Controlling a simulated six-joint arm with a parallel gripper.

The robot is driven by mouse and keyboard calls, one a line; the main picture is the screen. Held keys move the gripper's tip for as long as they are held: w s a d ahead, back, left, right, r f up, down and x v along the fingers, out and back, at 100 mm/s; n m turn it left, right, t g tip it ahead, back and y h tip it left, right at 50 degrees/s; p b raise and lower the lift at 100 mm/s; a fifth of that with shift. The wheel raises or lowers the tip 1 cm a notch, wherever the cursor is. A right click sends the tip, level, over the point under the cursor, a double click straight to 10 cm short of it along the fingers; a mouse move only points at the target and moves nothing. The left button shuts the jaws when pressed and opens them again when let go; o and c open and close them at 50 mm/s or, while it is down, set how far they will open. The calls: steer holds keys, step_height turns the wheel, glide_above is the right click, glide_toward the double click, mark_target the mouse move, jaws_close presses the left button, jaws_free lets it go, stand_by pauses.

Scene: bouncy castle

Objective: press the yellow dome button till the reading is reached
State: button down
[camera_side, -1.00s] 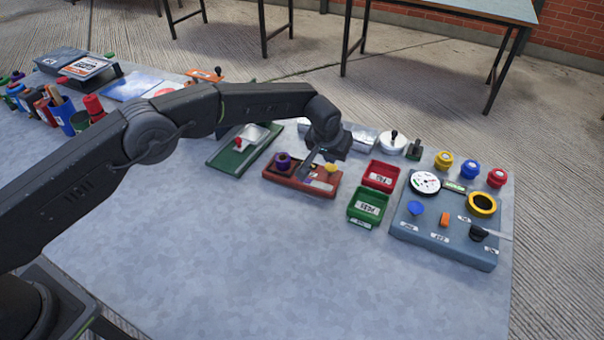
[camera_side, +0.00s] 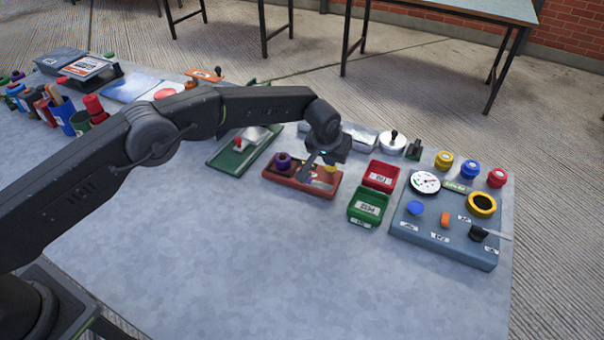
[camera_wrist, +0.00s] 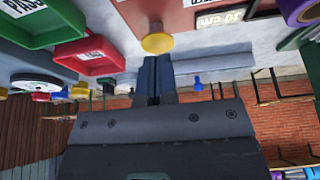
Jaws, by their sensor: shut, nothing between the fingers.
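The yellow dome button (camera_wrist: 157,43) sits on a red-brown board (camera_wrist: 190,18) in the wrist view. My gripper (camera_side: 306,168) is shut and empty, low over the board. In the wrist view my shut fingertips (camera_wrist: 154,58) are right by the dome's lower edge in the picture; I cannot tell whether they touch it. A pale label (camera_wrist: 225,17) shows on the board, but I cannot make out a reading.
A purple knob (camera_side: 283,160) stands at the board's left end. Red (camera_side: 379,176) and green (camera_side: 367,208) trays lie to the right, then a blue-grey panel (camera_side: 440,240) with a dial (camera_side: 425,182). A green board (camera_side: 232,155) is at left. The table's front is clear.

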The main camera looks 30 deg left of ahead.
steer(key=shift+f, duration=1.05)
steer(key=shift+r, duration=3)
